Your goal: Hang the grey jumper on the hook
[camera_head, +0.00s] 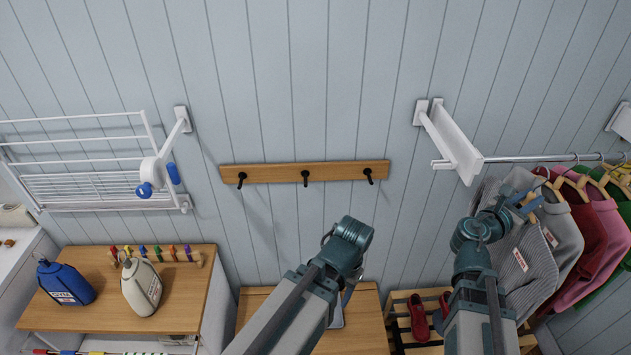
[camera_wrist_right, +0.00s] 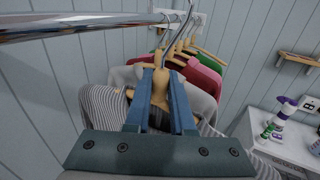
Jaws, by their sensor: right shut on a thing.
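My right gripper (camera_head: 527,203) is at the near end of the clothes rail at the right. In the right wrist view its blue fingers (camera_wrist_right: 160,92) are shut on a wooden hanger (camera_wrist_right: 161,72), just below its metal hook. A grey striped garment (camera_head: 520,270) hangs nearest that gripper, and its cloth (camera_wrist_right: 101,104) shows beside the fingers. A plain grey jumper (camera_head: 563,232) hangs just behind it. A wooden board (camera_head: 278,172) with three black hooks (camera_head: 304,177) is on the wall in the middle; the hooks are empty. My left arm is folded at bottom centre, its gripper hidden.
Red, pink and green garments (camera_head: 600,232) crowd the rail (camera_head: 540,158) behind. A white bracket (camera_head: 452,145) stands out between board and clothes. A drying rack (camera_head: 85,170) is at the left, above a wooden top with bottles (camera_head: 65,283). The wall around the hooks is clear.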

